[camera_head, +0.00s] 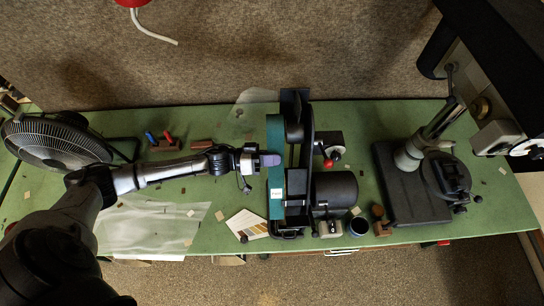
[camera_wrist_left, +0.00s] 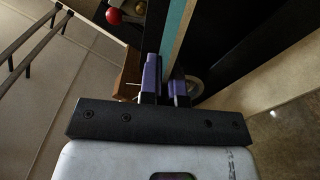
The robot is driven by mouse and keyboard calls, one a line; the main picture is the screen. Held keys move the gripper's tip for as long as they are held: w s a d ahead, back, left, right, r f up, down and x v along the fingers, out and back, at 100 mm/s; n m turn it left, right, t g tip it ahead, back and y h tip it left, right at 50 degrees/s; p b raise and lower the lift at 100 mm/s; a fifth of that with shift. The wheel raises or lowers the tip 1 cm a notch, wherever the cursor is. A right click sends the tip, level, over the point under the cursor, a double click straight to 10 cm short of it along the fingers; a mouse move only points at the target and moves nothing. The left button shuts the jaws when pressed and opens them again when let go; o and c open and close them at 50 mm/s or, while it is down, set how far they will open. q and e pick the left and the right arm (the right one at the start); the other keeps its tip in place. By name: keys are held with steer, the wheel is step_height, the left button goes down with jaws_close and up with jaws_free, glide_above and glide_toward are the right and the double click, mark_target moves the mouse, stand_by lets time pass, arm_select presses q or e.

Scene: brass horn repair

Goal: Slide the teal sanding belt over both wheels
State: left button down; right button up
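The teal sanding belt (camera_head: 275,180) is a long upright strip in the head view, with a small white label near its lower end. It lies along the left side of the black belt sander (camera_head: 307,205), beside its frame. My left gripper (camera_head: 269,160) reaches in from the left with lilac fingers at the belt's middle. In the left wrist view the belt (camera_wrist_left: 176,28) runs down between the two purple fingers (camera_wrist_left: 164,88), which appear closed on it. The wheels are mostly hidden, so I cannot tell whether the belt touches them. My right gripper is out of view.
A fan (camera_head: 58,142) stands at the left of the green bench (camera_head: 230,230). A drill press (camera_head: 415,190) stands at the right. Sandpaper sheets (camera_head: 247,223), a dark cup (camera_head: 358,227) and a clear plastic sheet (camera_head: 150,228) lie near the front edge.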

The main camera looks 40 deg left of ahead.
arm_select(q)
steer(key=shift+x, duration=0.8)
steer(key=shift+w+d, duration=0.1)
steer(key=shift+w, duration=0.05)
steer(key=shift+p, duration=0.6)
stand_by(0.9)
stand_by(0.4)
steer(key=shift+x, duration=1.05)
stand_by(0.4)
steer(key=shift+p, duration=0.35)
stand_by(0.7)
